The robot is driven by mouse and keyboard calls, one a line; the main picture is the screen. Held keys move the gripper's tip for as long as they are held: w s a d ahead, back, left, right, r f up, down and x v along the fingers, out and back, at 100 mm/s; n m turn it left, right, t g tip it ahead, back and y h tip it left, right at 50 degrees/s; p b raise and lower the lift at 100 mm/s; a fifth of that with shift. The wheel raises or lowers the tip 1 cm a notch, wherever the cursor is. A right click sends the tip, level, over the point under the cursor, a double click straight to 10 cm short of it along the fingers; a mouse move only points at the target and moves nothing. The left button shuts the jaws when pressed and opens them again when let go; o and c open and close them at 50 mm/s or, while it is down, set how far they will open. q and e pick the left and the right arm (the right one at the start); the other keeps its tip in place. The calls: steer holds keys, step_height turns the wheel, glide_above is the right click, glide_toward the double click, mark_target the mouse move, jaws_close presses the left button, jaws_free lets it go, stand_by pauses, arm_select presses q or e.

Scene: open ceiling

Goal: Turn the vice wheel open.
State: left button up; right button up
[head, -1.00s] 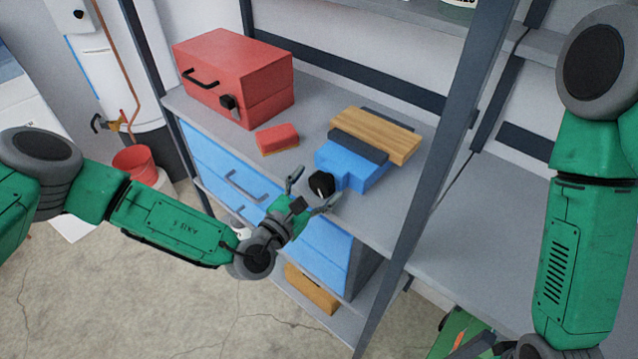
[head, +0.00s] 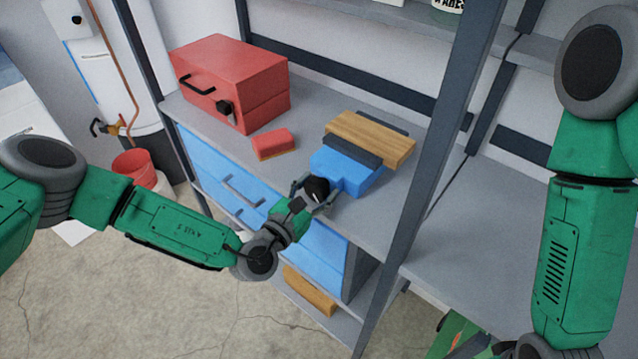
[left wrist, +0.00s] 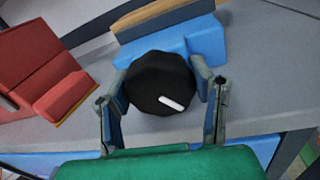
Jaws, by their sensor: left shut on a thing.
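The blue vice (head: 346,171) sits on the grey shelf, with a wooden board (head: 371,138) held between its dark jaws. Its black wheel (head: 317,188) faces the front edge of the shelf. My left gripper (head: 315,194) is shut on the wheel, one finger on each side. In the left wrist view the wheel (left wrist: 162,84) sits between the two fingers, and a white mark on its face slants down to the right. The vice (left wrist: 190,46) shows behind it. My right arm hangs at the right, and its gripper is not clearly in view.
A red toolbox (head: 232,84) stands at the back left of the shelf (head: 395,204). A red block (head: 273,143) lies between it and the vice. A dark upright post (head: 425,160) stands right of the vice. Blue drawers (head: 235,190) are below.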

arm_select(q)
steer(key=shift+s+f+n+p, duration=0.1)
steer(key=shift+s+n+p, duration=0.15)
steer(key=shift+n+p, duration=0.85)
steer(key=shift+f+n+g+p, duration=0.15)
steer(key=shift+n+p, duration=0.4)
steer(key=shift+n, duration=0.25)
steer(key=shift+f+n+g+p, duration=0.15)
steer(key=shift+n+p, duration=0.35)
steer(key=shift+n, duration=0.3)
steer(key=shift+s, duration=0.1)
steer(key=o, duration=1.2)
steer(key=shift+a+r, duration=0.2)
steer(key=shift+r, duration=0.05)
steer(key=v, duration=1.2)
steer(key=shift+a+f, duration=0.1)
